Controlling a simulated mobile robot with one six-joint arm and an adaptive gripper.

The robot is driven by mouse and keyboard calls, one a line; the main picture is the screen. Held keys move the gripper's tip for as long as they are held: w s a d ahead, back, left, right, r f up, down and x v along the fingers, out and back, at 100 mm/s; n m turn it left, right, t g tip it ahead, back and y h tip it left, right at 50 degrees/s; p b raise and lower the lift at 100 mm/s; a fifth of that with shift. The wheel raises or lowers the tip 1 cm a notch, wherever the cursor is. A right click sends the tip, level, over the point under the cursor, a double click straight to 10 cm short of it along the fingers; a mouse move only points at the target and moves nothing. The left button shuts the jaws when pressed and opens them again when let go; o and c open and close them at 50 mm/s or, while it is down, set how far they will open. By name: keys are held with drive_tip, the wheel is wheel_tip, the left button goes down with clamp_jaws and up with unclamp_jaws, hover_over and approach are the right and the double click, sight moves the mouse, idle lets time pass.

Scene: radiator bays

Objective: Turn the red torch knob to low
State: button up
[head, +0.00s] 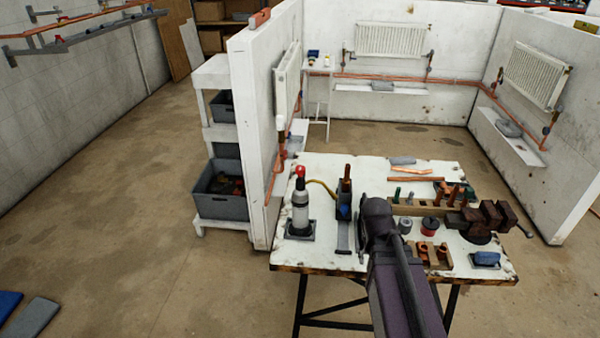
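A pale grey gas bottle (301,208) stands upright on a dark square base at the left of the white workbench (320,168). A red knob (300,170) sits at its top; its setting is too small to read. A yellow hose (322,187) runs from near the bottle's top toward a dark blue holder (343,206) with a brown upright piece in it. My arm reaches in from the lower right. My gripper (363,238) is at the arm's far end over the bench, right of the bottle and apart from it. Its fingers are mostly hidden by my wrist.
The bench's right side holds copper pipes (415,179), a wooden rack (420,209), a dark vise (482,217) and a blue item (486,259). A white partition (258,130) rises close behind and left of the bottle.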

drive_tip(key=w+a+m+t+h+b, duration=0.1)
drive_tip(key=w+a+m+h+b, duration=0.1)
drive_tip(key=w+a+h, duration=0.3)
drive_tip(key=m+t+h+b, duration=0.4)
drive_tip(key=m+t+h, duration=0.3)
drive_tip(key=t, duration=0.4)
approach(300, 170)
drive_tip(key=s+a, duration=0.1)
drive_tip(key=a, duration=0.2)
drive_tip(key=shift+s+d+f, duration=0.1)
drive_tip(key=shift+s+f, duration=0.05)
drive_tip(key=shift+f, duration=0.3)
drive_tip(key=shift+d, duration=0.1)
drive_tip(key=x, duration=1.3)
drive_tip(key=shift+w+d+f, duration=0.15)
drive_tip(key=shift+w+d, duration=0.1)
drive_tip(key=shift+w, duration=0.1)
